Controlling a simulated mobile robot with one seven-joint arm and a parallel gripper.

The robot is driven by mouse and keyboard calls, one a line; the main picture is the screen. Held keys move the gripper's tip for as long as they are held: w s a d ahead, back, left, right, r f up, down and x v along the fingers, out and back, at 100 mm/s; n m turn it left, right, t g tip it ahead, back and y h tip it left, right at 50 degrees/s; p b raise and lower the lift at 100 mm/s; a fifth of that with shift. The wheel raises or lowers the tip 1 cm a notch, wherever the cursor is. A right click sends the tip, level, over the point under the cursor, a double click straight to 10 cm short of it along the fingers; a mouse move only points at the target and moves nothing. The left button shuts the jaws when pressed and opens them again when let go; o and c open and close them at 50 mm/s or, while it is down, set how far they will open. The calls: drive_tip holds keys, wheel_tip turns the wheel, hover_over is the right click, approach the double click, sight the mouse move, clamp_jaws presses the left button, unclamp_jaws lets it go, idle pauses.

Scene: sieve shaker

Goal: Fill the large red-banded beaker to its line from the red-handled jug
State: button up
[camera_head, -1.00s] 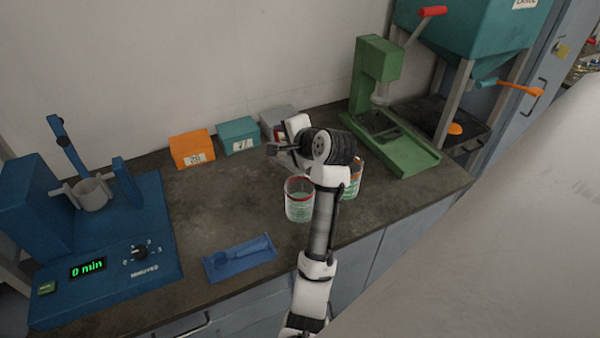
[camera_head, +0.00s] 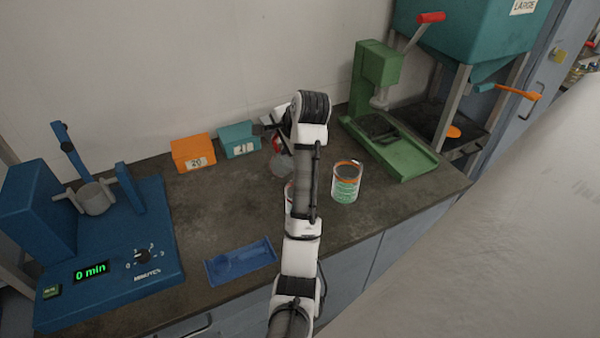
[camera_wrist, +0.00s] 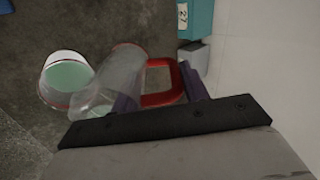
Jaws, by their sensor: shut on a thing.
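The red-handled jug (camera_wrist: 112,78) is clear. My gripper (camera_wrist: 155,84) is shut on its red handle (camera_wrist: 165,98). In the head view the jug (camera_head: 282,161) shows just left of my arm and looks held above the bench. The red-banded beaker (camera_wrist: 65,76) stands upright beside the jug in the wrist view, with pale green inside. In the head view only a sliver of this beaker (camera_head: 288,196) shows, the rest behind my arm. The jug looks tilted, its lower-left end overlapping the beaker's edge in the picture. I cannot tell whether anything flows. The beaker's line is not readable.
An orange-banded beaker (camera_head: 346,184) stands right of my arm. Orange (camera_head: 193,153) and teal (camera_head: 239,139) boxes stand by the wall. A blue timer machine (camera_head: 100,250) is left, a green press (camera_head: 390,130) right. A blue tray (camera_head: 241,262) lies in front.

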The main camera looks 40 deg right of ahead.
sight(274, 145)
drive_tip(key=shift+w+f+g, duration=0.1)
drive_tip(key=shift+w+g, duration=0.2)
drive_tip(key=shift+w, duration=0.1)
drive_tip(key=w+f+g, duration=0.1)
drive_tip(key=f, duration=0.1)
drive_tip(key=w+f+g, duration=0.2)
drive_tip(key=shift+d, duration=0.2)
drive_tip(key=w+f+g+y, duration=0.1)
drive_tip(key=w+f+g, duration=0.2)
drive_tip(key=f, duration=0.4)
drive_tip(key=shift+d+f+g, duration=0.2)
drive_tip(key=shift+f+g, duration=0.2)
drive_tip(key=shift+g, duration=0.1)
